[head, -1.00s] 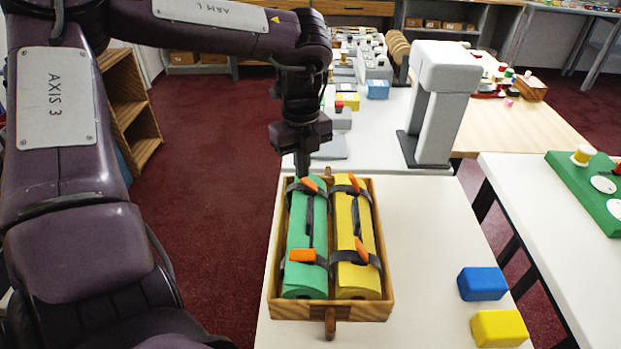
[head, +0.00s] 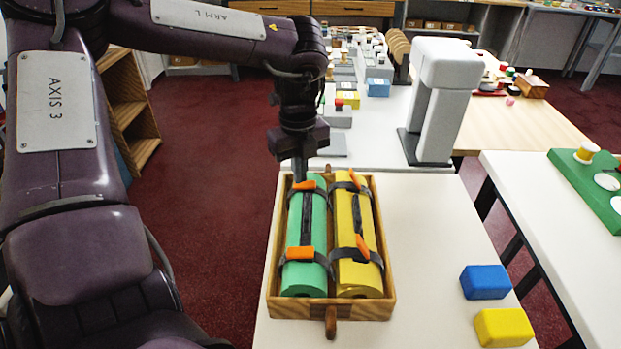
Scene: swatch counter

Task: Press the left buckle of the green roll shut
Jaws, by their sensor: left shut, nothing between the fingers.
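The green roll (head: 320,225) lies in a wooden tray, held by two dark straps with orange buckles. Its far buckle (head: 304,186) now lies nearly flat across the strap. Its near buckle (head: 300,253) also lies flat across its strap. My left gripper (head: 299,176) is shut and empty, pointing down at the far end of the green roll. Its fingertips are right by the far buckle; I cannot tell whether they touch it. My right gripper is not in view.
A yellow roll (head: 344,220) lies beside the green one; its two orange buckles stand tilted. The wooden tray (head: 390,295) is on a white table. A blue block (head: 485,282) and a yellow block (head: 503,327) sit at right. A grey-white stand (head: 436,100) rises behind.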

